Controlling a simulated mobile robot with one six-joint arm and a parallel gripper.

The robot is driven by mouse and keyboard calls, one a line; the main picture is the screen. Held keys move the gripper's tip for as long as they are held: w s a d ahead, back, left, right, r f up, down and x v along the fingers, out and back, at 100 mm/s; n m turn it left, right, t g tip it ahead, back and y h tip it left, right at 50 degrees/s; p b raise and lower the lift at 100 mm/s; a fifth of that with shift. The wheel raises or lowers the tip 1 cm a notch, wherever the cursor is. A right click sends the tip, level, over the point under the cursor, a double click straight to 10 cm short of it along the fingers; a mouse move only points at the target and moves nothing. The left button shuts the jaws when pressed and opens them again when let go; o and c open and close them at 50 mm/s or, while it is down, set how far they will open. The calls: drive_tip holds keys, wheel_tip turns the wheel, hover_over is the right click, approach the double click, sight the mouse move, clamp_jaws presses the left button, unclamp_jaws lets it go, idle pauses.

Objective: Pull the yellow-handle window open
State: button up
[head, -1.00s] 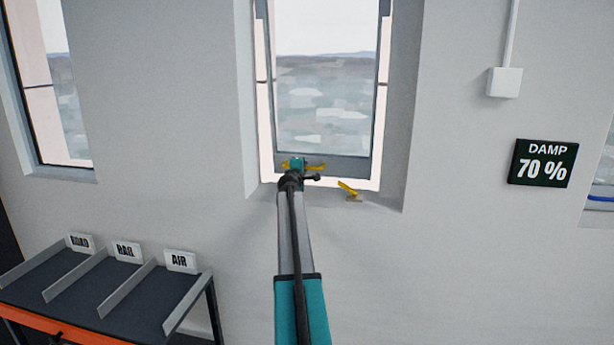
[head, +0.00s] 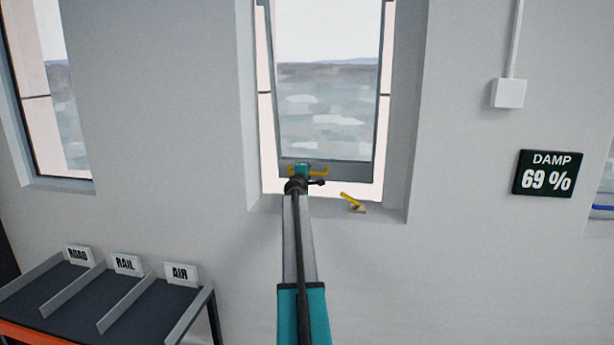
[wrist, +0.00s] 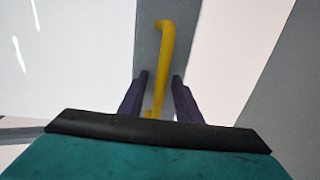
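The window sash (head: 330,172) is a grey frame around a large pane, set in a deep recess in the wall. It stands tilted, with a gap under its bottom rail. The yellow handle (head: 322,171) is on that rail; it also shows in the wrist view (wrist: 164,45) as a bar. My gripper (head: 302,169) is at the handle. In the wrist view its two dark fingers (wrist: 160,80) are close together, one on each side of the bar; the contact itself is unclear. A separate yellow lever (head: 351,201) on a small base sits on the sill.
A dark rack (head: 150,306) with ROAD, RAIL and AIR labels stands at the lower left. A DAMP display (head: 547,173) reads 69 %. A white box (head: 508,93) is on the wall at right. Another window (head: 50,110) is at left.

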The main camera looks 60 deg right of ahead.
drive_tip(key=shift+s, duration=0.1)
drive_tip(key=shift+a, duration=0.2)
drive_tip(key=shift+b+v, duration=1.95)
drive_tip(key=shift+v, duration=4.75)
drive_tip(key=shift+r, duration=0.1)
